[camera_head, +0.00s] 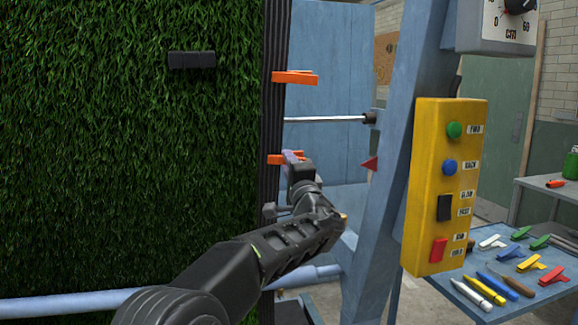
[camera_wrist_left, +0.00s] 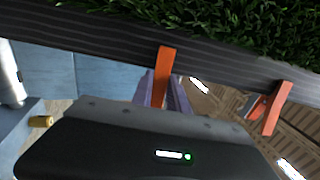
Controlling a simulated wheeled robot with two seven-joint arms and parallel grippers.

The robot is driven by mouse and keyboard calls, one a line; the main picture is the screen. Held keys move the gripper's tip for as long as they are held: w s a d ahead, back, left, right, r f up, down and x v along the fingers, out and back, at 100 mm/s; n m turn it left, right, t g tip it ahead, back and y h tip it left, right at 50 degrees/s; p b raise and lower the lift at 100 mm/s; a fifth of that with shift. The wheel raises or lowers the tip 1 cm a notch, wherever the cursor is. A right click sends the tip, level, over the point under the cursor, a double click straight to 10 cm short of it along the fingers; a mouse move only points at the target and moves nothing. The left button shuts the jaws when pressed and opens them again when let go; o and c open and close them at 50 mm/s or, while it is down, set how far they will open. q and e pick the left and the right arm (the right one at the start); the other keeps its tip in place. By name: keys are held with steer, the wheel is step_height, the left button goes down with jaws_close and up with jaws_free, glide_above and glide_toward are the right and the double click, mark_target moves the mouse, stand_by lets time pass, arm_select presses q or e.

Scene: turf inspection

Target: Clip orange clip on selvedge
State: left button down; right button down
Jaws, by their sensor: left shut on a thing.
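The green turf (camera_head: 130,130) hangs upright, with a dark ribbed selvedge (camera_head: 272,110) along its right edge; the selvedge crosses the left wrist view (camera_wrist_left: 100,42) as a dark band. My left gripper (camera_head: 297,168) is at this edge, shut on an orange clip (camera_head: 275,159). In the left wrist view this clip (camera_wrist_left: 164,68) stands between the fingers and its front end overlaps the selvedge; I cannot tell how deep the bite is. Another orange clip (camera_head: 295,77) sits on the selvedge higher up. The left wrist view shows an orange clip (camera_wrist_left: 277,108) at the edge to the right.
A blue frame post (camera_head: 400,130) and yellow button box (camera_head: 446,185) stand right of the turf edge. A blue tray (camera_head: 470,292) at lower right holds clips and markers. A black piece (camera_head: 191,60) is on the turf.

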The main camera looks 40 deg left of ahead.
stand_by(0.3)
arm_select(q)
steer(key=shift+s, duration=0.1)
stand_by(0.3)
steer(key=c, duration=1.2)
jaws_free()
steer(key=shift+s+r, duration=0.1)
steer(key=shift+r, duration=0.05)
steer(key=b+v, duration=0.3)
steer(key=v, duration=0.5)
